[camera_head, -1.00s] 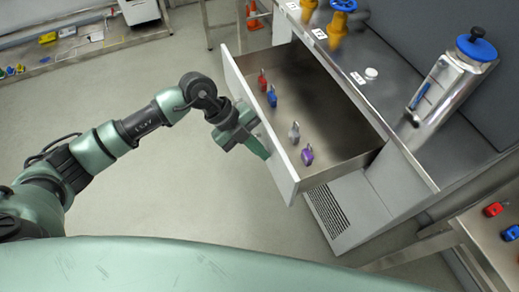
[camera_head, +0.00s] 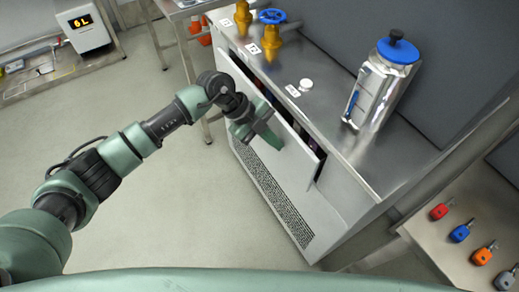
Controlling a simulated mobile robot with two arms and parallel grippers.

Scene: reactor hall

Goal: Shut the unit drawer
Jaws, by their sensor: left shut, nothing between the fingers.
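The unit drawer (camera_head: 291,168) is a white-fronted drawer in the metal unit below the worktop. It stands slightly open, with a narrow dark gap between its front panel and the unit. Its inside is almost wholly hidden under the worktop. My left gripper (camera_head: 266,128) is shut and empty, at the outer face of the drawer front. It appears to touch the panel, but exact contact is hard to tell. My right gripper is not in view.
On the worktop (camera_head: 335,118) stand a steel canister with a blue lid (camera_head: 383,82), a white knob (camera_head: 306,85) and valves with yellow bodies (camera_head: 266,42). The floor (camera_head: 170,220) before the unit is clear.

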